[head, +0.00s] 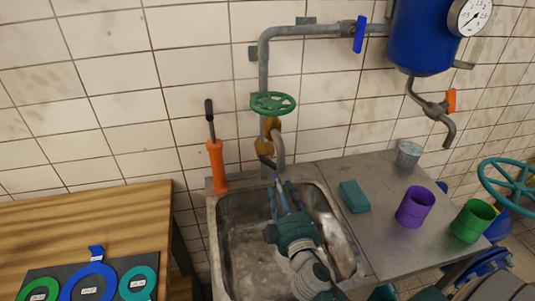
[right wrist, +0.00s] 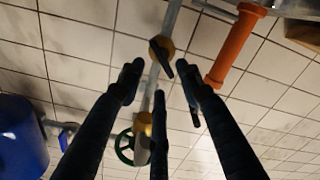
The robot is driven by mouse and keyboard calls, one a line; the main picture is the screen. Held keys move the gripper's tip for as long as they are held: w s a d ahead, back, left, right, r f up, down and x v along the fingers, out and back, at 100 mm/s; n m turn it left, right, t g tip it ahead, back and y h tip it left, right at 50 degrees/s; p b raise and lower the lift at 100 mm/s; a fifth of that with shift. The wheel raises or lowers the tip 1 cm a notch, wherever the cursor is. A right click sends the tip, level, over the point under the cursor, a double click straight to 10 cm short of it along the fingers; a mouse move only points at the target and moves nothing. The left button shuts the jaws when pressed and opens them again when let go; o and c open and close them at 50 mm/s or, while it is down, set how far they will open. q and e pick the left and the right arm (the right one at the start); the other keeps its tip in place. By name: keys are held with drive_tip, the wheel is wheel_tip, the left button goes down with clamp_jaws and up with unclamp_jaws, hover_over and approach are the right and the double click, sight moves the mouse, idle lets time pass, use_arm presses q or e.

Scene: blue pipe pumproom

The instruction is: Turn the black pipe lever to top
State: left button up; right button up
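The black pipe lever (head: 266,161) sits on the lower brass valve (head: 264,146) of the wall pipe, above the back of the sink. It points down and to the right in the head view. In the right wrist view the lever (right wrist: 163,62) shows on its brass valve (right wrist: 155,47), just beyond the fingertips. My right gripper (head: 279,191) reaches up from over the sink, just below the lever. In the right wrist view its fingers (right wrist: 160,82) are spread apart with nothing between them. I cannot tell whether a fingertip touches the lever. My left gripper is not in view.
A green handwheel (head: 273,104) is above the lever. An orange cylinder (head: 216,165) with a black handle stands left. The metal sink (head: 213,245) is below.

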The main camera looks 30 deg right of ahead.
sight(272, 166)
drive_tip(key=x, duration=0.2)
drive_tip(key=p+x, duration=0.1)
drive_tip(key=x, duration=0.2)
drive_tip(key=p+x, duration=0.1)
drive_tip(key=x, duration=0.1)
drive_tip(key=shift+w+d+r, duration=0.1)
drive_tip(key=shift+w+r, duration=0.15)
drive_tip(key=shift+w, duration=0.1)
drive_tip(key=shift+x, duration=1.1)
drive_tip(key=shift+f, duration=0.1)
drive_tip(key=shift+c, duration=1)
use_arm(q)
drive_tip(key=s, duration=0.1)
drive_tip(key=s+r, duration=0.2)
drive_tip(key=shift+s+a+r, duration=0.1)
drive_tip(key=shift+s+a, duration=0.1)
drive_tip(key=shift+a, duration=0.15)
use_arm(e)
clamp_jaws()
